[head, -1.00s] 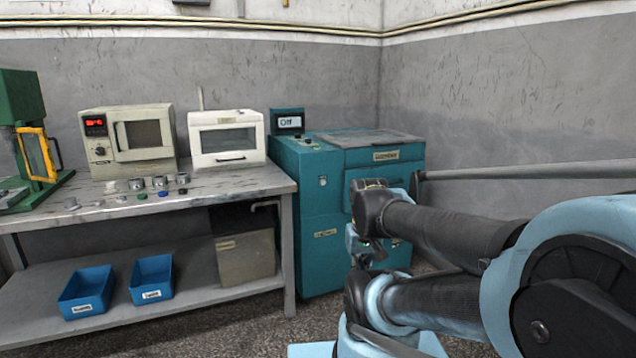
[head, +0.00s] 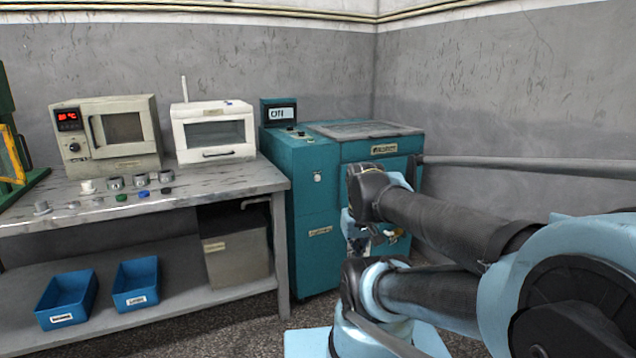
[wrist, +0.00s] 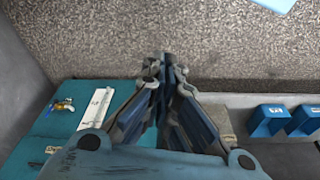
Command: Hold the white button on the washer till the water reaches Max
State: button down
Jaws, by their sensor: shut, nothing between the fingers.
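The teal washer (head: 305,215) stands in the corner to the right of the bench. Its small display (head: 281,113) seems to read Off. A pale round button (head: 318,177), probably the white one, is on its front panel. My gripper (wrist: 166,62) is shut and empty in the wrist view, pointing toward the floor, with the washer's teal surface (wrist: 85,92) below it in the picture. In the head view my arm hides most of the gripper, and no contact with the button shows. A white marked strip (wrist: 95,108) shows in the wrist view; I cannot read its level.
A brass tap (wrist: 62,105) sits beside the strip; it also shows behind my arm (head: 394,236). The bench (head: 225,182) carries two ovens and small parts. Blue bins (head: 136,284) lie on its lower shelf. A grey rail (head: 530,167) runs along the right. Floor shows before the washer.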

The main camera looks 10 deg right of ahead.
aim_at(318, 178)
jog(key=w+r+n+t, duration=0.2)
jog(key=w+r+n, duration=0.15)
jog(key=w, duration=1.05)
jog(key=w+r+n+t, duration=0.2)
jog(key=w+n, duration=0.2)
jog(key=w, duration=0.9)
jog(key=w+d+f+n+t, duration=0.1)
jog(key=w+f+n, duration=0.1)
jog(key=w, duration=0.9)
jog(key=w+d+f+n+t+y, duration=0.1)
jog(key=w+f+n, duration=0.2)
jog(key=w, duration=0.9)
jog(key=shift+w+d+f+t, duration=0.2)
jog(key=shift+d+f+t, duration=0.15)
jog(key=shift+f, duration=0.3)
jog(key=shift+n, duration=0.25)
jog(key=shift+w+a, duration=0.45)
jog(key=shift+w, duration=0.95)
jog(key=shift+w+a, duration=0.4)
jog(key=shift+w, duration=0.95)
jog(key=shift+w+a, duration=0.45)
jog(key=shift+w, duration=0.95)
jog(key=shift+w, duration=0.1)
jog(key=shift+w+a+r, duration=0.1)
jog(key=shift+w+a, duration=0.05)
jog(key=shift+w, duration=0.15)
jog(key=shift+w+a, duration=0.1)
jog(key=shift+w, duration=0.25)
